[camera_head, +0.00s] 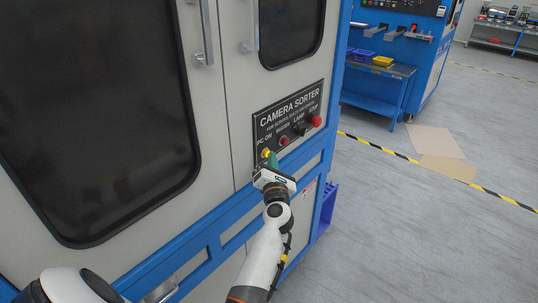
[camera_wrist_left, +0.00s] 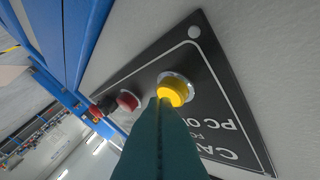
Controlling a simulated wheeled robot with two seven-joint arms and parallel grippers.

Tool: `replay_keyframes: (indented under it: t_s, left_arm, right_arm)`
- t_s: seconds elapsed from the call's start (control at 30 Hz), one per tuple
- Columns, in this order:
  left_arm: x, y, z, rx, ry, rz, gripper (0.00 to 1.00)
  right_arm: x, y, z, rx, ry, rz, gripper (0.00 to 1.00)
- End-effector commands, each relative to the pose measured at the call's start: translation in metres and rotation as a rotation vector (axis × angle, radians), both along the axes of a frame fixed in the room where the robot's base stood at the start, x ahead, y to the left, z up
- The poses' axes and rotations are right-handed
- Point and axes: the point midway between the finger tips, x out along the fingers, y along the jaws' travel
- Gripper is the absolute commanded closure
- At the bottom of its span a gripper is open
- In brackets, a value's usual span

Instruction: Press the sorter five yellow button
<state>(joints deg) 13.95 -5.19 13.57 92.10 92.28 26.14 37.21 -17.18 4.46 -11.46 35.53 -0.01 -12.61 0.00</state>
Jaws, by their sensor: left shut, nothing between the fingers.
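The yellow button (camera_head: 265,153) sits at the lower left of the black "CAMERA SORTER" panel (camera_head: 311,97), under the label "PC ON". In the left wrist view the yellow button (camera_wrist_left: 177,88) is round, in a metal ring. My left gripper (camera_head: 272,158) is shut and empty, its green fingers pointing at the panel. In the left wrist view the shut fingertips (camera_wrist_left: 160,101) overlap the button's lower left edge; I cannot tell whether they touch it. My right gripper is not in view.
Along the panel, right of the yellow button, are a red button (camera_head: 283,141), a dark lamp knob (camera_head: 299,129) and a red stop button (camera_head: 317,121). Metal door handles (camera_head: 204,35) stick out above. A purple bin (camera_head: 327,208) protrudes at lower right.

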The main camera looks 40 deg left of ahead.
Motion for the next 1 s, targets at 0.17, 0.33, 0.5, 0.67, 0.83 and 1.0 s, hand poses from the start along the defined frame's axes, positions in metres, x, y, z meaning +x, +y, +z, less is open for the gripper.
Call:
replay_keyframes:
  t_s: [0.17,0.33,0.5,0.67,0.83,1.0]
  left_arm:
    - [-0.001,-0.004,0.000,-0.001,-0.001,0.001,1.00]
    - [-0.001,-0.014,0.000,-0.001,0.000,0.000,1.00]
    - [-0.002,-0.016,0.000,0.000,-0.001,0.001,1.00]
    - [-0.002,-0.016,0.000,0.000,-0.001,0.001,1.00]
    - [-0.002,-0.021,-0.001,-0.001,0.000,0.000,1.00]
    - [-0.003,-0.036,-0.001,-0.002,0.000,0.000,1.00]
  right_arm:
    - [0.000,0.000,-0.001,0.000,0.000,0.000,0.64]
    - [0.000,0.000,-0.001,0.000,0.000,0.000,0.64]
    - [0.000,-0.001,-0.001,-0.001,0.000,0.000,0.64]
    - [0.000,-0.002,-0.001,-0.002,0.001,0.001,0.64]
    - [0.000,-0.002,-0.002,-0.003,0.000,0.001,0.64]
    - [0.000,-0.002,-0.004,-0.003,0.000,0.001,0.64]
